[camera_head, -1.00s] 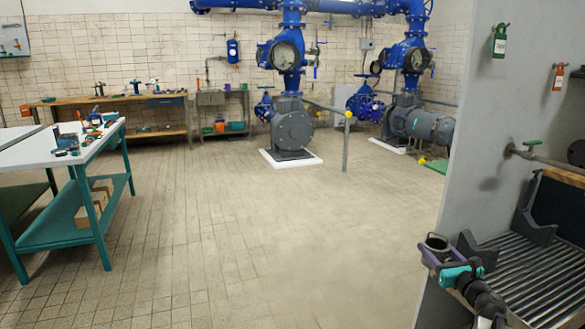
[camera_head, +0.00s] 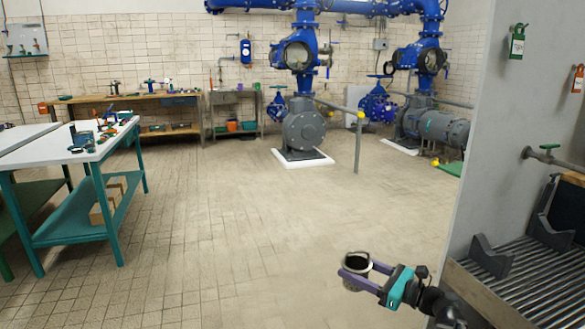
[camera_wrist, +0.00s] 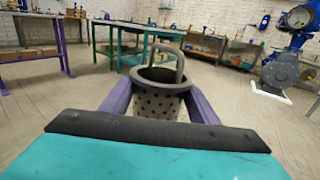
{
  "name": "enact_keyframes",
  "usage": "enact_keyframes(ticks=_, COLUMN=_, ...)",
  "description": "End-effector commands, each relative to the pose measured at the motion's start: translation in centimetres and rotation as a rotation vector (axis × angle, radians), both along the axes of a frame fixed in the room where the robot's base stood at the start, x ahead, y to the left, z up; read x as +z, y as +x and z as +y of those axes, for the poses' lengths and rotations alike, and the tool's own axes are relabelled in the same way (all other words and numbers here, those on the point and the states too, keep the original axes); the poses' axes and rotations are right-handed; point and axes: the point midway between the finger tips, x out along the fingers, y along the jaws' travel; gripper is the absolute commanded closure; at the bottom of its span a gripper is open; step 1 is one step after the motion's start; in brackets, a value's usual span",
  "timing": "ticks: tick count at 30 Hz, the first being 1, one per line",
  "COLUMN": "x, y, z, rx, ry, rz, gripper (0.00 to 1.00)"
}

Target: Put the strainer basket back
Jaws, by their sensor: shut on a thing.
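The strainer basket (camera_wrist: 160,92) is a grey perforated cup with a dark rim and a raised hoop handle, upright in the wrist view. My gripper (camera_head: 356,272) is shut on it, with one purple finger on each side below the rim. In the head view the basket (camera_head: 357,261) shows small, with a dark open top, held above the tiled floor at the lower right. The strainer housing that takes the basket cannot be made out for sure.
A white-topped table with teal legs (camera_head: 85,150) stands left, with small parts on it. A grey pump (camera_head: 305,128) under blue pipes stands ahead, with a yellow-tipped rail (camera_head: 359,135) beside it. A grey wall (camera_head: 490,130) and slatted rack (camera_head: 535,285) are close right. The middle floor is clear.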

Motion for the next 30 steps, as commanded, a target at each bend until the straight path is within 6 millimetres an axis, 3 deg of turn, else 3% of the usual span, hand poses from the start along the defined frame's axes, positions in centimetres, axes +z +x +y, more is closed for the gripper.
enact_keyframes(ticks=4, x=0.3, y=-1.3, z=1.0, rx=0.068, ry=0.001, rz=-0.001, gripper=0.84)
enact_keyframes(ticks=30, x=6.3, y=-1.1, z=0.9, rx=0.062, ry=0.001, rz=-0.001, gripper=0.84)
